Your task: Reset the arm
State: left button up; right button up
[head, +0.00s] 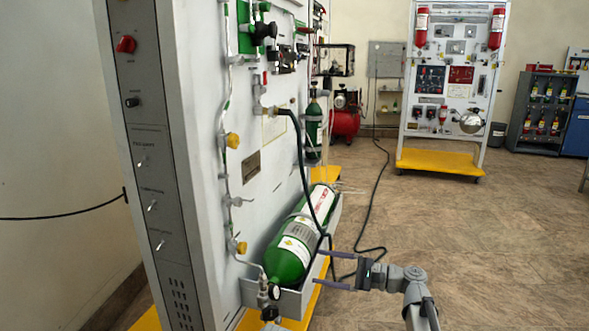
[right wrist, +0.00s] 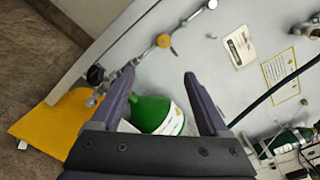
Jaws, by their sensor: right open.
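My right gripper (head: 326,269) is at the lower middle of the head view, with its arm coming in from the lower right. Its two fingers are spread apart and empty, pointing left toward the big green cylinder (head: 295,240) in its grey tray. In the right wrist view the open gripper (right wrist: 155,85) faces the trainer panel (right wrist: 215,60), and part of the green cylinder (right wrist: 150,110) shows between and beyond the fingers. I cannot tell whether a finger touches the tray edge. My left gripper is not in view.
The trainer panel (head: 195,130) fills the left, with a red knob (head: 125,44) and yellow valve knobs. A black hose (head: 300,150) hangs down near the cylinder, and a cable lies on the floor. A second trainer stand (head: 455,110) stands behind. The floor (head: 490,240) at right is clear.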

jog(key=s+a+f+n+g+h, duration=0.3)
jog(key=s+a+f+n+h, duration=0.15)
jog(key=s+f, duration=0.3)
jog(key=s+a+f+n+g+h, duration=0.3)
jog(key=s+a+f+n+h, duration=0.15)
jog(key=s+f, duration=0.3)
jog(key=s+d+f+n+h+p, duration=0.1)
jog(key=s+d+f+n+h, duration=0.5)
jog(key=s+h, duration=0.25)
notch_tip(320, 180, up, 39)
jog(key=n+p, duration=0.1)
jog(key=p, duration=3.7)
jog(key=shift+d+h, duration=0.2)
jog(key=shift+h, duration=0.15)
jog(key=shift+w+f, duration=0.1)
jog(key=shift+f, duration=0.05)
